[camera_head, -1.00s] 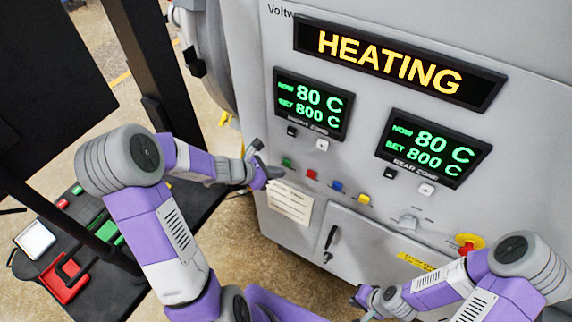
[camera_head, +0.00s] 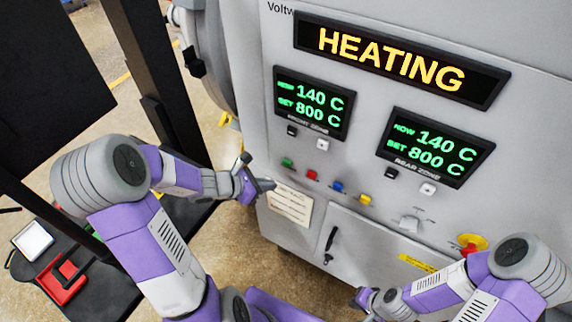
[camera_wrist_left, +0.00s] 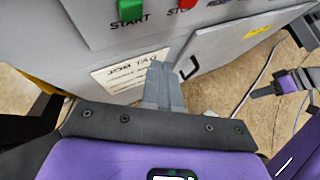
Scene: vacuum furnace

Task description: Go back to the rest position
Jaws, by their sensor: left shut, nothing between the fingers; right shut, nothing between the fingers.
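The grey furnace front (camera_head: 375,220) stands ahead with a HEATING sign (camera_head: 392,62). Its two displays (camera_head: 313,104) (camera_head: 433,148) read NOW 140 C, SET 800 C. My left gripper (camera_head: 270,185) is shut and empty, just in front of the panel near the green button (camera_head: 288,162) and the job tag (camera_head: 290,203). In the left wrist view its closed fingers (camera_wrist_left: 160,85) lie over part of the job tag, below the START button (camera_wrist_left: 130,10). My right gripper (camera_head: 357,298) is at the lower right, small and partly hidden by its arm; it is empty.
Red, blue and yellow buttons (camera_head: 338,186) and an emergency stop (camera_head: 470,243) sit on the panel. A dark cart (camera_head: 110,285) at lower left carries a red holder (camera_head: 62,277) and a white block (camera_head: 33,240). A dark post (camera_head: 160,80) rises behind my left arm.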

